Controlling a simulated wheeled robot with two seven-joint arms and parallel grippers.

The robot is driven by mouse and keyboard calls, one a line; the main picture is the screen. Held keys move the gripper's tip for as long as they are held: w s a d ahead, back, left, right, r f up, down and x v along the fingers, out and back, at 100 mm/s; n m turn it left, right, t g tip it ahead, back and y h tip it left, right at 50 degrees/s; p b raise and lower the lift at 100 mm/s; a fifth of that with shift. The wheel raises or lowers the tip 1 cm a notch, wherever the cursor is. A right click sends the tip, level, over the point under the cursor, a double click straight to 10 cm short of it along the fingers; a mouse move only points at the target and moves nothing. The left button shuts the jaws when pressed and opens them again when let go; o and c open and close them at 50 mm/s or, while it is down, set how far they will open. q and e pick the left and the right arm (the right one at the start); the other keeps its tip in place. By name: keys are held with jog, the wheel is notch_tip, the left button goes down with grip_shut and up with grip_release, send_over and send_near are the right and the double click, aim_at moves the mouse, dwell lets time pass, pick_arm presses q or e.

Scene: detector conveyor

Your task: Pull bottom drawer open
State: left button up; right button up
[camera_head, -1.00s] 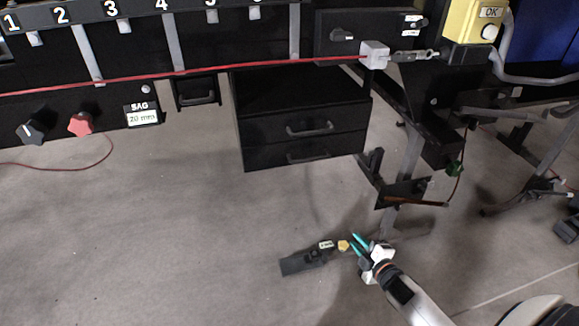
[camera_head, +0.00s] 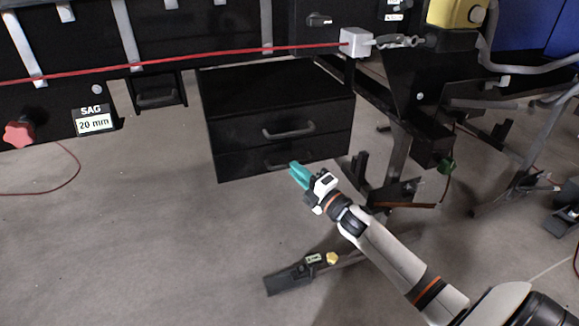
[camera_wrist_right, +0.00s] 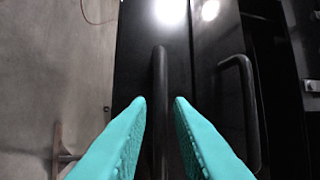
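The black bottom drawer (camera_head: 237,170) looks shut, its front level with the drawer above. Its dark bar handle (camera_head: 273,164) is partly covered by my right gripper (camera_head: 296,171). In the right wrist view, this handle (camera_wrist_right: 160,75) runs upright in the picture between the two teal fingers of my right gripper (camera_wrist_right: 160,104). The fingers are open, with a gap on both sides of the bar. I cannot tell whether the tips reach past the bar. My left gripper is not in view.
The upper drawer (camera_head: 235,133) is shut, with its own handle (camera_head: 288,132); that handle also shows in the right wrist view (camera_wrist_right: 245,110). A dark bar-like object with a yellow knob (camera_head: 290,278) lies on the floor. Metal stand legs (camera_head: 393,165) stand right of the cabinet. Floor in front is mostly clear.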

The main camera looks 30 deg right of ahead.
jog(key=shift+x, duration=1.75)
grip_shut()
